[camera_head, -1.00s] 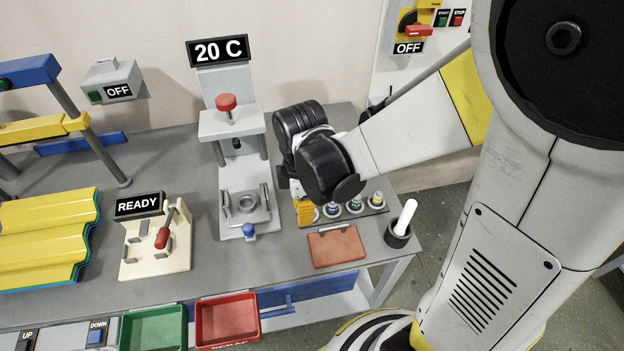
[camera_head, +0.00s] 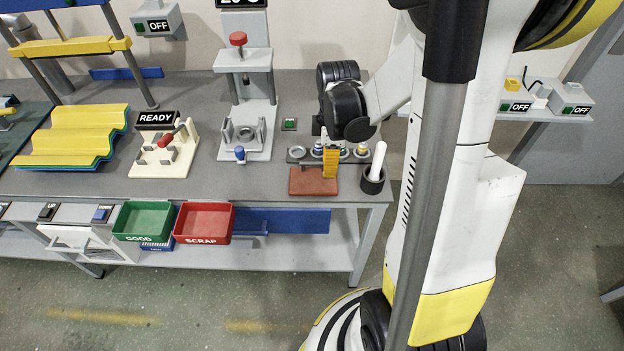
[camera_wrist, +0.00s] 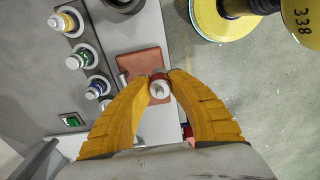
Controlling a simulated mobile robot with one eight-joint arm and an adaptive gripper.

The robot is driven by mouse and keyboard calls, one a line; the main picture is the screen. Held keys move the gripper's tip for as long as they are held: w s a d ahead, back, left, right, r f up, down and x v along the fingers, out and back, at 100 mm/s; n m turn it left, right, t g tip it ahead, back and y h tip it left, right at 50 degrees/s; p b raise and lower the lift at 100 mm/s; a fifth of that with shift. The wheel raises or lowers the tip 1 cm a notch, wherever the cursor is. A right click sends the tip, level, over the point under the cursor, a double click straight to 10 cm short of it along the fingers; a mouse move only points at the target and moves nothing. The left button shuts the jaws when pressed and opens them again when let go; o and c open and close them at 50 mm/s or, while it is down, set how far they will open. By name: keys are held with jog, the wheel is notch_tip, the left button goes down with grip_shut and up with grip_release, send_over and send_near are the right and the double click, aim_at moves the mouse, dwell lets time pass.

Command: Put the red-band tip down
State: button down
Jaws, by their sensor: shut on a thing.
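My gripper (camera_head: 330,173) has yellow fingers, which point down at the bench near the back right part of a reddish-brown pad (camera_head: 309,184). In the wrist view, my gripper (camera_wrist: 160,76) is shut on the red-band tip (camera_wrist: 160,90), a small pale piece with a red band. There the tip overlaps the edge of the pad (camera_wrist: 138,62); I cannot tell whether it touches it. In the head view the fingers hide the tip. Behind the pad is a rack (camera_head: 297,153) with blue-, green- and yellow-banded tips and an open socket at its left end.
A dark pot with a white stick (camera_head: 374,176) stands right of the pad, near the bench's right end. A grey press (camera_head: 244,140) and a cream fixture marked READY (camera_head: 160,158) stand to the left. Green (camera_head: 143,222) and red (camera_head: 203,222) bins hang at the front.

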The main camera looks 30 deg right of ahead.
jog(key=b, duration=0.1)
send_over(313, 184)
notch_tip(313, 184, down, 3)
jog(key=shift+w+d+f, duration=0.1)
jog(key=shift+f+b, duration=1.1)
jog(key=shift+f, duration=0.8)
jog(key=shift+f, duration=0.2)
jog(key=c, duration=1.3)
grip_release()
jog(key=shift+r, duration=0.15)
